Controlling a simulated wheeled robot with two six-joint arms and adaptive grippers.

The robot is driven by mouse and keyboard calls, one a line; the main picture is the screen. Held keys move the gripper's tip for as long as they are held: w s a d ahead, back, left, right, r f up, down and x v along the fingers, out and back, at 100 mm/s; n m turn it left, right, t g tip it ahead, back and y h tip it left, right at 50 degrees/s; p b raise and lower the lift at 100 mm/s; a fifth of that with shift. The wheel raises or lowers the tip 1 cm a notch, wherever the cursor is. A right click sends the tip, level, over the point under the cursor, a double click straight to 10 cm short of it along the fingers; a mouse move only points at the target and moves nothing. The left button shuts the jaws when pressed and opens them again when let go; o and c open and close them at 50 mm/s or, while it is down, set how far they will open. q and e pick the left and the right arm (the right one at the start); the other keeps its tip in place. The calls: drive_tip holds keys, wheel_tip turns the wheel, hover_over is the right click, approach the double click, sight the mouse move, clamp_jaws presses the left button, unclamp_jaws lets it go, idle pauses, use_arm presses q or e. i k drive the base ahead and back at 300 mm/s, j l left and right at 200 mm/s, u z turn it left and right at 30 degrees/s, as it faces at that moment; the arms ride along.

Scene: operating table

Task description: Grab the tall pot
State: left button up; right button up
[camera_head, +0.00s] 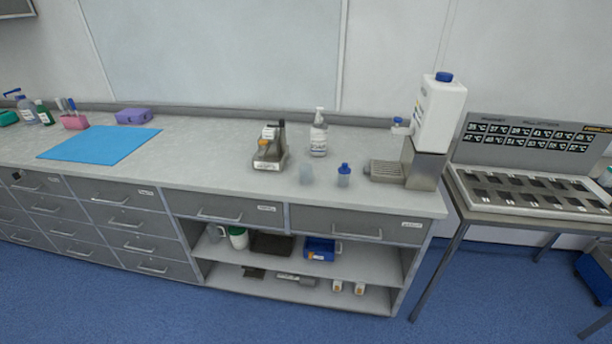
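I cannot tell for sure which thing is the tall pot. On the counter stand a small translucent cup (307,175) and a small bottle with a blue cap (343,177), side by side and apart. On the upper open shelf below, a white pot with a dark green lid (238,238) stands beside a grey metal mug or jug (215,233). A clear pump bottle (318,136) stands upright farther back on the counter. Neither of my grippers shows in the head view.
The grey counter (205,160) has free room between the blue mat (101,144) and a small device (270,149). A dispenser with a large white bottle (440,113) stands at its right end. A blue box (320,249) lies on the shelf. The blue floor in front is clear.

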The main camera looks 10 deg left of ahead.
sight(305, 168)
drive_tip(key=i+j+u, duration=0.1)
drive_tip(key=j, duration=0.25)
drive_tip(key=i+j+u, duration=0.15)
drive_tip(key=j, duration=0.2)
drive_tip(key=i+j+u, duration=0.1)
drive_tip(key=j, duration=0.25)
drive_tip(key=i+j+u, duration=0.1)
drive_tip(key=i+j, duration=0.2)
